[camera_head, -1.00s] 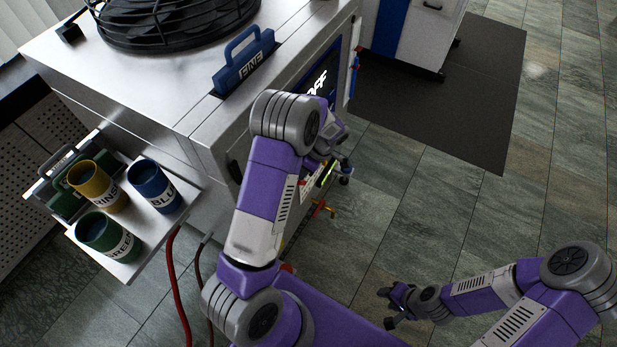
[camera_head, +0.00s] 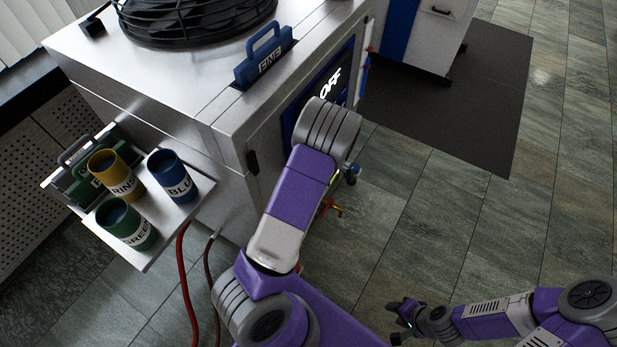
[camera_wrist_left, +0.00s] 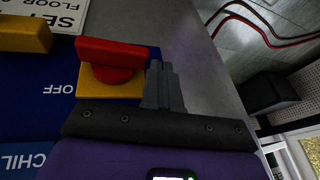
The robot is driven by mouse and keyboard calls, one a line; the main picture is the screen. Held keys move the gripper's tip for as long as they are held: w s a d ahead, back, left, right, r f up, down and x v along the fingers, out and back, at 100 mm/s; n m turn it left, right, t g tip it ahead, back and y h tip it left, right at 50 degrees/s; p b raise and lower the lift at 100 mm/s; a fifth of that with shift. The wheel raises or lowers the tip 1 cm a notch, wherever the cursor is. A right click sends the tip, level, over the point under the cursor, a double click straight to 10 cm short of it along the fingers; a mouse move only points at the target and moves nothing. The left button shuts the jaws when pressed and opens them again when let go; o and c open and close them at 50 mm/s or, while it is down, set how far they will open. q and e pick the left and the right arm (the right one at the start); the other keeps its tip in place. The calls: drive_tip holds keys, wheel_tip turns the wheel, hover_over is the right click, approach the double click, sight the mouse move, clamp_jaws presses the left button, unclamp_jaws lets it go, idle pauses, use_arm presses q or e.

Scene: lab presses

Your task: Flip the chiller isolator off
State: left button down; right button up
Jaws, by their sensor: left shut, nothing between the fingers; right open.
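In the left wrist view the isolator's red handle (camera_wrist_left: 112,58) sits on a yellow plate (camera_wrist_left: 98,86). The plate is on a blue panel (camera_wrist_left: 35,88) lettered "OFF", with a partly cut-off "CHIL" below. My left gripper (camera_wrist_left: 158,75) is shut and empty, its fingertips just right of the red handle's end; I cannot tell if they touch. In the head view the left gripper and the isolator are hidden behind my left arm at the cabinet's front. My right gripper (camera_head: 402,322) is open and empty above the floor at lower right.
A metal cabinet (camera_head: 150,80) carries a black fan grille (camera_head: 195,22) and a blue "FINE" handle (camera_head: 265,62). A side shelf (camera_head: 150,255) holds yellow, blue and green cups. Red hoses (camera_head: 184,285) hang below. Another yellow part (camera_wrist_left: 22,35) is near the red handle.

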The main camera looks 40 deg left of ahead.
use_arm(q)
drive_tip(key=shift+s+f, duration=0.25)
drive_tip(key=shift+f, duration=0.05)
idle(0.6)
drive_tip(key=s+d+r+p, duration=0.2)
drive_tip(key=r+p, duration=0.1)
drive_tip(key=r, duration=0.3)
drive_tip(key=s+d+r+p, duration=0.1)
drive_tip(key=s+r+p, duration=0.1)
drive_tip(key=r, duration=0.4)
drive_tip(key=shift+d+p, duration=0.4)
drive_tip(key=shift+p, duration=0.35)
drive_tip(key=shift+s+f, duration=0.1)
drive_tip(key=shift+s, duration=0.05)
